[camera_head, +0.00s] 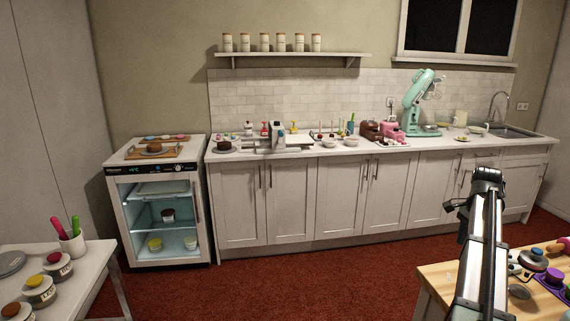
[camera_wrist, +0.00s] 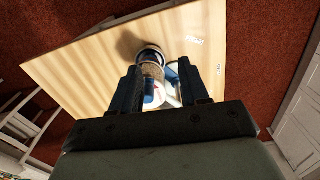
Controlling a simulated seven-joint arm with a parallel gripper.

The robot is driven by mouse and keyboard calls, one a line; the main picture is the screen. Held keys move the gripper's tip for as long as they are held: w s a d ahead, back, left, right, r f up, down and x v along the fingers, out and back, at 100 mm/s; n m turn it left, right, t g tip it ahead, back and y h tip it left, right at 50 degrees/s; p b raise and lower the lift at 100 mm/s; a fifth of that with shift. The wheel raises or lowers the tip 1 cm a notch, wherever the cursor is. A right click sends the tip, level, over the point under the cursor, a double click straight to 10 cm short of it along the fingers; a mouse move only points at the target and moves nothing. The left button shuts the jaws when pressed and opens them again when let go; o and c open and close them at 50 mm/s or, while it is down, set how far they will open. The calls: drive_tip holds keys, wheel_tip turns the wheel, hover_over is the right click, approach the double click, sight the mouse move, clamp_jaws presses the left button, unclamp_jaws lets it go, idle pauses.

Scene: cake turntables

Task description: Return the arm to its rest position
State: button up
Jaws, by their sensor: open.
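In the wrist view my gripper (camera_wrist: 158,70) is open, with its two dark fingers apart. It is above a wooden table (camera_wrist: 85,70). A round container with a pale rim (camera_wrist: 150,52) shows beyond and between the fingertips, with white and blue items beside it, partly hidden by the fingers. I cannot tell whether the fingers touch any of them. In the head view my arm stands over the wooden table (camera_head: 437,277) at the lower right. The fingers cannot be made out there.
A long counter (camera_head: 345,149) with a mint mixer (camera_head: 417,103) runs along the back wall. A small glass-door fridge (camera_head: 118,168) stands left of it. A white table (camera_head: 95,262) with jars is at the lower left. Red floor between is clear.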

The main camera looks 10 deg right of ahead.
drive_tip(key=w+a+f+n, duration=0.3)
drive_tip(key=a+f+n, duration=0.1)
drive_tip(key=a+f, duration=0.65)
drive_tip(key=w+a+f+n, duration=0.2)
drive_tip(key=a+f+n, duration=0.2)
drive_tip(key=a+f, duration=0.7)
drive_tip(key=s+a+f+n, duration=0.35)
drive_tip(key=a+f, duration=0.25)
drive_tip(key=a, duration=0.3)
drive_tip(key=s+a+f+n, duration=0.35)
drive_tip(key=a+f, duration=0.25)
drive_tip(key=a, duration=0.3)
drive_tip(key=s+a+f+n, duration=0.3)
drive_tip(key=a+f+n, duration=0.15)
drive_tip(key=a, duration=0.45)
drive_tip(key=s+f+g, duration=0.3)
drive_tip(key=s+f, duration=0.7)
drive_tip(key=s, duration=0.4)
drive_tip(key=s+f+g, duration=0.3)
drive_tip(key=s+f, duration=0.8)
drive_tip(key=s, duration=0.4)
drive_tip(key=shift+s+d+g, duration=0.25)
drive_tip(key=shift+g, duration=0.15)
